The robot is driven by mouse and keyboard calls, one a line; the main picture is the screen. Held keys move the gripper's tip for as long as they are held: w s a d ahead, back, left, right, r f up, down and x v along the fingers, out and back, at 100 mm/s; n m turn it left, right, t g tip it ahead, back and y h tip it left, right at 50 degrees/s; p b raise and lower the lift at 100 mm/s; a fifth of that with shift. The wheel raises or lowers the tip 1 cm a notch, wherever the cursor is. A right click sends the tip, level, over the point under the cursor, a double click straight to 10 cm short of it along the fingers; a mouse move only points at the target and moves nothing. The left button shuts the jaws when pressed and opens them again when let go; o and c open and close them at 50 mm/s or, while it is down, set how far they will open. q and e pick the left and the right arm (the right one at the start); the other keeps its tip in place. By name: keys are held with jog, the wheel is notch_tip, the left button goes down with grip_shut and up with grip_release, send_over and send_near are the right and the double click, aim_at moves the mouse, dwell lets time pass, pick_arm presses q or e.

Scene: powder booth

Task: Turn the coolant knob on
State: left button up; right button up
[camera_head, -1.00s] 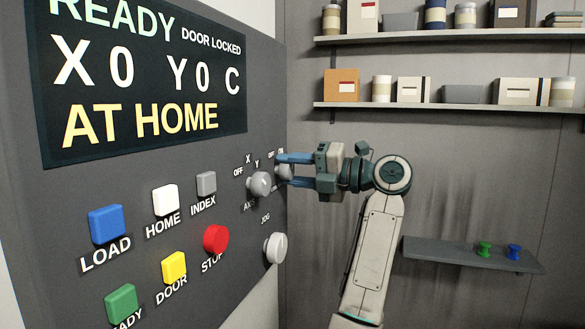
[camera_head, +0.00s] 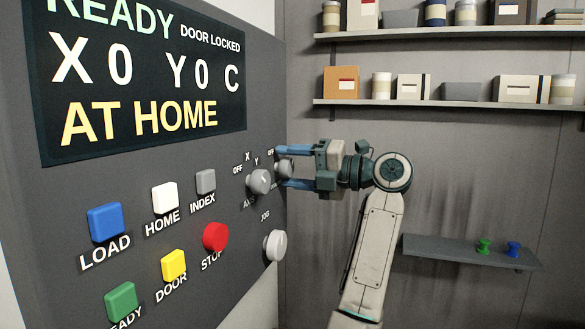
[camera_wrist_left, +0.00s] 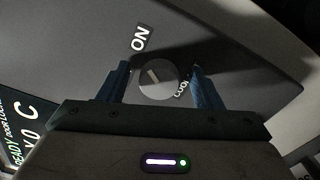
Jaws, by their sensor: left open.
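The coolant knob is the grey round knob at the panel's right edge in the head view (camera_head: 284,170), partly hidden by the gripper. In the left wrist view the knob (camera_wrist_left: 159,83) shows a pale line on its face and has an ON label above it. My left gripper (camera_head: 281,167) is open, its blue fingers above and below the knob in the head view. In the left wrist view the fingers stand on either side of the knob with gaps visible, so they do not appear to grip it.
The grey control panel (camera_head: 230,240) carries a display (camera_head: 140,85), an axis knob (camera_head: 259,181) just left of the gripper, and a jog knob (camera_head: 275,245) below. Coloured buttons, including a red one (camera_head: 215,237), are farther left. Shelves are on the back wall.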

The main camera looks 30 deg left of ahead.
pick_arm(q)
jog(key=shift+d+f, duration=0.1)
jog(key=shift+d, duration=0.2)
jog(key=b+v, duration=0.3)
jog(key=v, duration=0.7)
pick_arm(e)
jog(key=f, duration=0.1)
jog(key=w+f, duration=0.1)
jog(key=f, duration=0.1)
jog(key=shift+d, duration=0.1)
pick_arm(q)
jog(key=shift+w, duration=0.15)
pick_arm(e)
jog(key=shift+s, duration=0.1)
